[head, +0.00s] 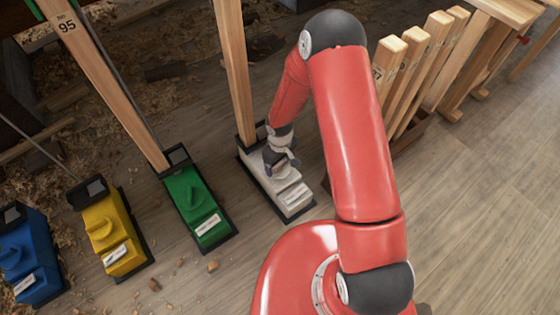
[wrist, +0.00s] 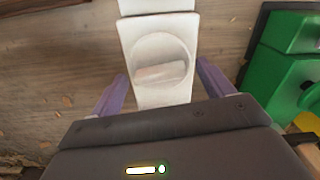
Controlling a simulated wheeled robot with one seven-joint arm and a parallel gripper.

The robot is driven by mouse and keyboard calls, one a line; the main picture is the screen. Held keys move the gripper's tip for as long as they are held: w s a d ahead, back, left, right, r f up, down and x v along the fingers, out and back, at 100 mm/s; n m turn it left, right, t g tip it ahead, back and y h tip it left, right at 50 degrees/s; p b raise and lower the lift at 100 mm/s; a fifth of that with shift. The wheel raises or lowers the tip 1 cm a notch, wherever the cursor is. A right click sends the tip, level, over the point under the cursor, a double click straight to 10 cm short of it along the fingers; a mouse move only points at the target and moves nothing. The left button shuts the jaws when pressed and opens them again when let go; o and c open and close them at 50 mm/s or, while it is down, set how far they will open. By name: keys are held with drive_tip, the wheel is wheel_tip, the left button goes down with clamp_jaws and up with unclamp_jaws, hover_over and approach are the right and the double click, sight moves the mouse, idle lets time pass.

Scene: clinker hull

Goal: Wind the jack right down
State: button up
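A white jack (head: 292,202) stands on the floor with a wooden prop (head: 233,70) rising from its far end. My gripper (head: 278,160) is over the white jack's top and hides part of it. In the wrist view, the jack's round knob (wrist: 160,47) with a raised bar handle (wrist: 162,72) lies ahead of my gripper (wrist: 161,75). My two purple fingers are spread wide on either side of the white body, with nothing gripped. A green jack (head: 195,205), a yellow jack (head: 113,237) and a blue jack (head: 30,262) stand to the left.
The green jack also shows at right in the wrist view (wrist: 282,75). A leaning wooden prop (head: 105,85) with a 95 tag meets the green jack. Several upright timbers (head: 410,75) stand in a rack at right. Wood chips litter the floor at left; the floor (head: 480,210) at right is clear.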

sight(280, 163)
drive_tip(key=shift+r+p, duration=0.6)
drive_tip(key=shift+r, duration=3.3)
